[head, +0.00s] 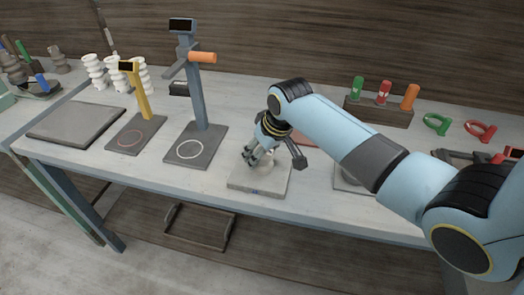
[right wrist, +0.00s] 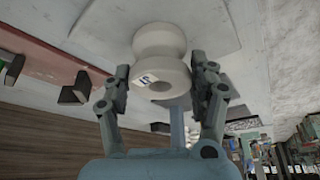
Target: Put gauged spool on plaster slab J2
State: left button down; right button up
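A pale, waisted spool (right wrist: 160,42) with a small marked tag stands upright on a light slab (right wrist: 215,18) in the right wrist view. In the head view the slab (head: 250,184) lies at the table's front, and the spool (head: 268,163) is partly hidden by my right gripper (head: 254,160). My right gripper's fingers (right wrist: 160,75) are on either side of the spool, spread, with narrow gaps seeming to show between them and it. I cannot read the slab's name. My left gripper is not in view.
Several white spools (head: 95,72) stand at the back left. A blue-grey stand (head: 191,90) with an orange arm and a yellow stand (head: 141,95) are left of the slab. A wooden block (head: 379,112) with coloured handles stands behind my right arm. A grey board (head: 76,124) lies far left.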

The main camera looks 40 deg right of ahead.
jog(key=shift+o, duration=1.4)
jog(key=shift+r, duration=0.15)
jog(key=v, duration=1.2)
